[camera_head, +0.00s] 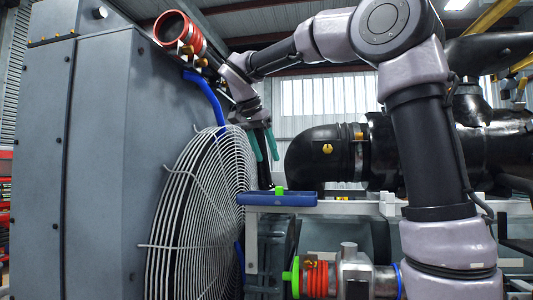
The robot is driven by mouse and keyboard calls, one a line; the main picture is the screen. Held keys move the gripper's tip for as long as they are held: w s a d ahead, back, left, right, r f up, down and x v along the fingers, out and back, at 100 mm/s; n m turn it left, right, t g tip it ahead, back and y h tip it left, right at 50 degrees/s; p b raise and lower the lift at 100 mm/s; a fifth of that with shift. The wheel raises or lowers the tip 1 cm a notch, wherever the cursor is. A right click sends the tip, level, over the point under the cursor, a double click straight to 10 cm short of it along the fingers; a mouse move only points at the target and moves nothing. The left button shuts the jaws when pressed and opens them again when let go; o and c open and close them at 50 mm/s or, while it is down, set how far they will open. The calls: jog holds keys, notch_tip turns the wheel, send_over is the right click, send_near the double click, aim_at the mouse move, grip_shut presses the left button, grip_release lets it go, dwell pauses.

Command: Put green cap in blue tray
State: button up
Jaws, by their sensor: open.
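A blue tray (300,199) rests at the near left end of a pale rail, right of the large fan guard. A small green piece (280,191) shows just above its rim; its lower part is hidden, and I cannot tell for sure whether it lies in the tray. A larger bright green cap or ring (294,277) sits at the left end of a red-sleeved pipe below the tray. My gripper (267,158) has teal fingers, spread apart and pointing down. It is empty, above the tray and a little left of the small green piece.
A round wire fan guard (195,225) stands close left of my gripper, beside a tall grey cabinet (95,150). A black elbow pipe (315,160) is close on the right. A red hose end (178,30) and blue hose (205,92) are at upper left.

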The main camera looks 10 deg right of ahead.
jog(key=s+d+f+n+t+y, duration=0.1)
jog(key=s+d+f+y, duration=0.1)
jog(key=s+f, duration=0.3)
jog(key=s+d+f+n+t+y, duration=0.1)
jog(key=s+d+f+n+y, duration=0.1)
jog(key=s+d+f, duration=0.3)
jog(key=s+d+f+n+t+y, duration=0.1)
jog(key=s+f, duration=0.4)
jog(key=s, duration=0.5)
jog(key=d+n+y, duration=0.1)
jog(key=d, duration=0.1)
jog(key=shift+d+f+y, duration=0.25)
jog(key=shift+d+y, duration=0.05)
jog(key=shift+d, duration=0.05)
